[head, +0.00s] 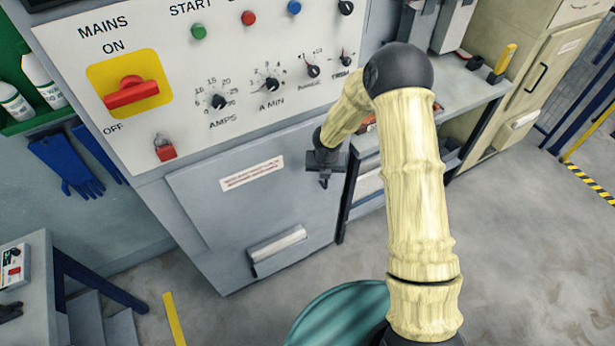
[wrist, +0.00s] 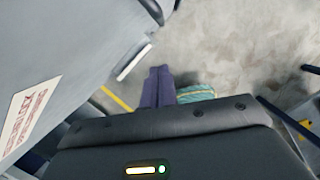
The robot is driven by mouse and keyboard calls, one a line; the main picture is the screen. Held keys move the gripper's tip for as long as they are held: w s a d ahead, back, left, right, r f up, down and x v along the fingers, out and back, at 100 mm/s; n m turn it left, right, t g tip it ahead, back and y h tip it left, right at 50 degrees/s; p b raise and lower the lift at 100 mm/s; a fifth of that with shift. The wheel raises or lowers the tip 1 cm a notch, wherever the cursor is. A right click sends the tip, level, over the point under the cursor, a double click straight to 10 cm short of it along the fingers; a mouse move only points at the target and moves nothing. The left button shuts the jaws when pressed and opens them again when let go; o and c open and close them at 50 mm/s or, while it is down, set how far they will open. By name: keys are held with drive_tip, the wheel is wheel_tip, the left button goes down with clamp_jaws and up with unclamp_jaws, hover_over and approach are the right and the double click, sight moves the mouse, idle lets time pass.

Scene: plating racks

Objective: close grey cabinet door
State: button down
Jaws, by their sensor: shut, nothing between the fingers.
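The grey cabinet door (head: 215,215) is the lower front panel of the control cabinet, with a white and red label and a pale bar handle (head: 278,248) low on it. It looks nearly flush with the cabinet front; I cannot tell if a small gap remains. The wrist view shows the door (wrist: 60,60) at left, with its label and handle (wrist: 133,62). My gripper (head: 324,182) is in front of the door's upper right part, above and right of the handle. I cannot tell if it touches the door. Its fingers (wrist: 158,88) are together and empty.
The control panel (head: 230,75) with a red mains switch and knobs is above the door. A shelf bench (head: 465,100) stands to the right, with a beige cabinet (head: 540,75) beyond. A small table (head: 28,290) and steps are at lower left. Grey floor in front is mostly clear.

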drive_tip(key=v, duration=0.6)
drive_tip(key=shift+r, duration=0.35)
drive_tip(key=shift+w, duration=0.25)
drive_tip(key=s+d+r+m+b, duration=0.1)
drive_tip(key=s+d+r+m, duration=0.3)
drive_tip(key=s+m, duration=0.3)
drive_tip(key=s+d+r+m, duration=0.4)
drive_tip(key=s+d+m, duration=0.1)
drive_tip(key=m, duration=1.2)
drive_tip(key=s+d+r+m+b, duration=0.1)
drive_tip(key=s+d+r+m, duration=0.3)
drive_tip(key=s+m, duration=0.4)
drive_tip(key=m, duration=0.4)
drive_tip(key=shift+s+d+b, duration=0.2)
drive_tip(key=shift+s+b, duration=0.1)
drive_tip(key=shift+s, duration=0.05)
